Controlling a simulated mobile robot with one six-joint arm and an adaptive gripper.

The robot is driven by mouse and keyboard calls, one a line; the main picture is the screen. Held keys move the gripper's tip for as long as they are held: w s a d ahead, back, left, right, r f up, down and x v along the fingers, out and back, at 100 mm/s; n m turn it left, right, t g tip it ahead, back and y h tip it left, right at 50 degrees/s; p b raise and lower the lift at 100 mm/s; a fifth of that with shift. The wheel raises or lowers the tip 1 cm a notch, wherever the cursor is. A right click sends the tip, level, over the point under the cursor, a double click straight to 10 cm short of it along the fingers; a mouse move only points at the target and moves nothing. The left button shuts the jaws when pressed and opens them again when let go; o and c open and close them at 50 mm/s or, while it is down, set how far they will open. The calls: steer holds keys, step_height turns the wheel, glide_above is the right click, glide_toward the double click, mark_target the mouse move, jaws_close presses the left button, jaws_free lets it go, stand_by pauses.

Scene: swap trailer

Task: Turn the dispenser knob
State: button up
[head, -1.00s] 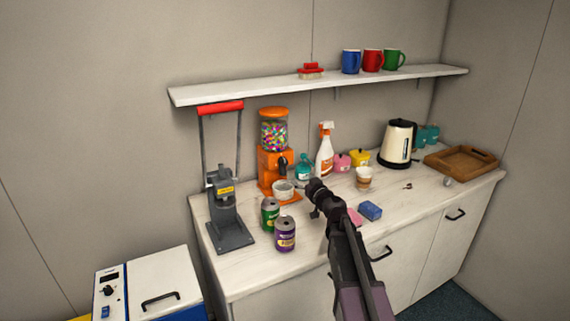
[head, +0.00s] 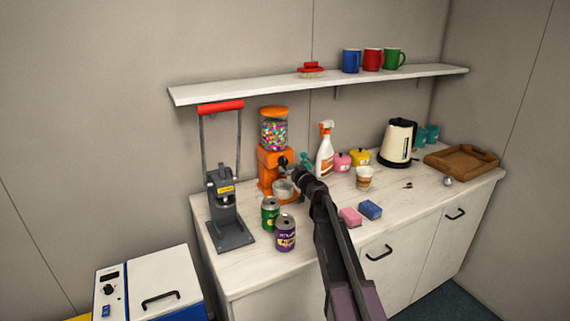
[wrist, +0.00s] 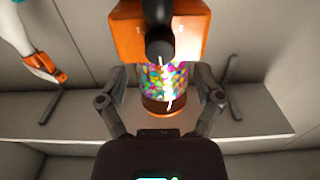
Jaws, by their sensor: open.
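The orange candy dispenser (head: 268,158) stands on the counter, its clear jar full of colourful candies. Its black knob (head: 283,161) faces outward, partly crowded by my gripper (head: 294,168) in the head view. In the wrist view, which looks upside down, the dispenser body (wrist: 128,32) is at the top. The round knob (wrist: 160,46) is centred there, with a pale mark on it. My open gripper (wrist: 160,78) has one finger on each side, apart from the knob as seen here. Whether a finger touches it I cannot tell. A grey-white cup (head: 284,190) sits below the dispenser's front.
Green (head: 270,214) and purple (head: 285,234) cans stand in front. A grey press with a red handle (head: 220,106) is left. A spray bottle (head: 325,150) and kettle (head: 398,145) are right. A shelf (head: 320,82) runs above. Pink (head: 350,217) and blue (head: 370,210) sponges lie near the arm.

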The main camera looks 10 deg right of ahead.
mark_target(285, 162)
steer(key=shift+x, duration=2.2)
steer(key=c, duration=1.2)
